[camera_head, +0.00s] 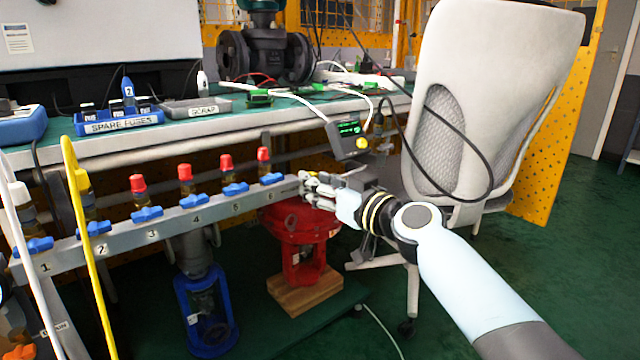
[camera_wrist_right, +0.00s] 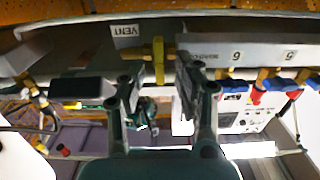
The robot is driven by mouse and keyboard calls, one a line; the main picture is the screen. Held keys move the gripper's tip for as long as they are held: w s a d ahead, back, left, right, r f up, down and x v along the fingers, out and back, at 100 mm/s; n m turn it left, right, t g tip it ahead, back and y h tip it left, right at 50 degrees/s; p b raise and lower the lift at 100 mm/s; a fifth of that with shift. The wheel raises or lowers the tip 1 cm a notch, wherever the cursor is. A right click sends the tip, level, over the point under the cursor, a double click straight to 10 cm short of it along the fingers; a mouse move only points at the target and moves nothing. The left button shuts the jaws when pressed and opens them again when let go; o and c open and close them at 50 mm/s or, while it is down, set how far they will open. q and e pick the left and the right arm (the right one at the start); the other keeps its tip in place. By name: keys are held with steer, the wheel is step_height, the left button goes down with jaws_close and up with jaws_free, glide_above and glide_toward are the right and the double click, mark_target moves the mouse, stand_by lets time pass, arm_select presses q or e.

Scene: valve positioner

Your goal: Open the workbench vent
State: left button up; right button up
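The vent valve's yellow handle (camera_wrist_right: 158,52) shows in the right wrist view, beside the label VENT (camera_wrist_right: 127,30) on the grey manifold bar (camera_wrist_right: 215,50). My right gripper (camera_wrist_right: 156,84) is open, one finger on each side of the handle, with gaps visible. I cannot tell whether the fingers reach its depth. In the head view my right gripper (camera_head: 322,190) is at the right end of the manifold bar (camera_head: 155,217) and hides most of the vent there. My left gripper is not in view.
Several blue valve handles (camera_head: 190,194) with red caps line the bar. White and yellow hoses (camera_head: 88,255) hang at the left. A red actuator (camera_head: 300,235) stands below the bar. A grey office chair (camera_head: 485,90) is behind my right arm. The workbench (camera_head: 235,120) lies behind.

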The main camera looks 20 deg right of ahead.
steer(key=shift+c, duration=0.3)
jaws_close()
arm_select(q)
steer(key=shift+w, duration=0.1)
arm_select(e)
steer(key=shift+m, duration=0.3)
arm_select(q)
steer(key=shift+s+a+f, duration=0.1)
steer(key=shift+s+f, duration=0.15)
arm_select(e)
steer(key=shift+w+d+f+m, duration=0.1)
steer(key=shift+d+f+m, duration=0.1)
steer(key=shift+m, duration=2.7)
steer(key=shift+d+f+m, duration=0.15)
steer(key=shift+f+m, duration=0.05)
steer(key=shift+m, duration=2.7)
steer(key=shift+w+d+f+m, duration=0.1)
steer(key=shift+d+f+m, duration=0.1)
steer(key=shift+m, duration=2.7)
